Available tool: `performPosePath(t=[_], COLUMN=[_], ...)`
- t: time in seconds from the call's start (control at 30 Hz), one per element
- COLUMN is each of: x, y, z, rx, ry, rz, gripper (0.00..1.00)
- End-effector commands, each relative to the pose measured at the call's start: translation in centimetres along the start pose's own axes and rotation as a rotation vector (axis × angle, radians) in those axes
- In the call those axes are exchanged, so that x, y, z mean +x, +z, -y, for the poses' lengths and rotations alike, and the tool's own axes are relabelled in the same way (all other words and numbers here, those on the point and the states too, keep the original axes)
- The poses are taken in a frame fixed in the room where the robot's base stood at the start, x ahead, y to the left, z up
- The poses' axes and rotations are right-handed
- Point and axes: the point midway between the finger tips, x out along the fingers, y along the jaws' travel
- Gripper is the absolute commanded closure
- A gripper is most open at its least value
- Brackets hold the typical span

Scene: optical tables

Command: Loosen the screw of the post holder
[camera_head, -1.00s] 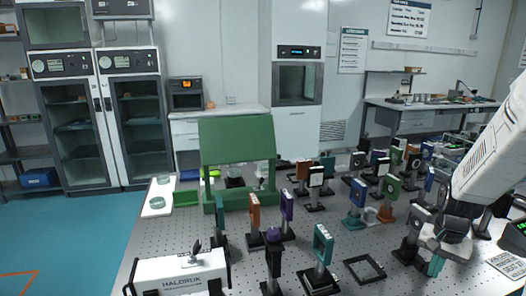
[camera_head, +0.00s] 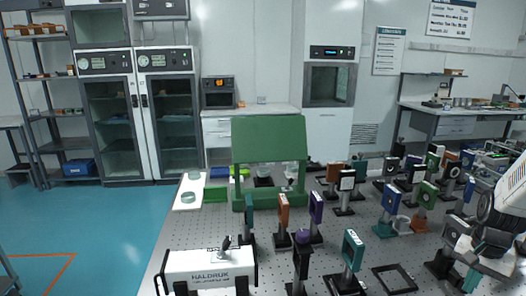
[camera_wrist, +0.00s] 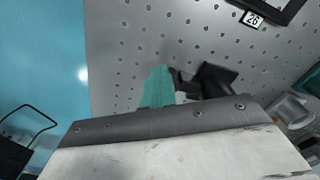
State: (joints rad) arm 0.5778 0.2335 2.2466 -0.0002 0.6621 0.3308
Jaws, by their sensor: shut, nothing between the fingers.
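My gripper (camera_head: 471,281) is at the lower right of the head view, low over the perforated optical table (camera_head: 215,225). Its teal fingertips point down and are together. In the wrist view the teal fingers (camera_wrist: 158,88) show above the gripper body with nothing held. A black post holder (camera_head: 440,266) stands just left of my gripper in the head view. A blurred dark mount (camera_wrist: 210,80) lies right beside the fingers in the wrist view; I cannot tell whether they touch. Several other post-mounted optics stand on the table. No screw can be made out clearly.
A white HALDRUK case (camera_head: 208,272) sits at the front left of the table. A green stand (camera_head: 268,140) is at the back. A teal mount (camera_head: 352,252) and a flat black frame (camera_head: 394,279) are left of my gripper. Blue floor is clear at left.

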Motion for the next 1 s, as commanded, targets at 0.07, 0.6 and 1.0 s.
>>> performPosePath(t=[0.07, 0.6, 1.0], x=[0.0, 0.0, -0.1], y=[0.0, -0.1, -0.2], z=[0.2, 1.7, 1.8], rx=[-0.001, -0.001, 0.000], ry=[-0.001, -0.001, -0.001], rz=[-0.002, -0.002, -0.004], gripper=[1.00, 1.00, 1.00])
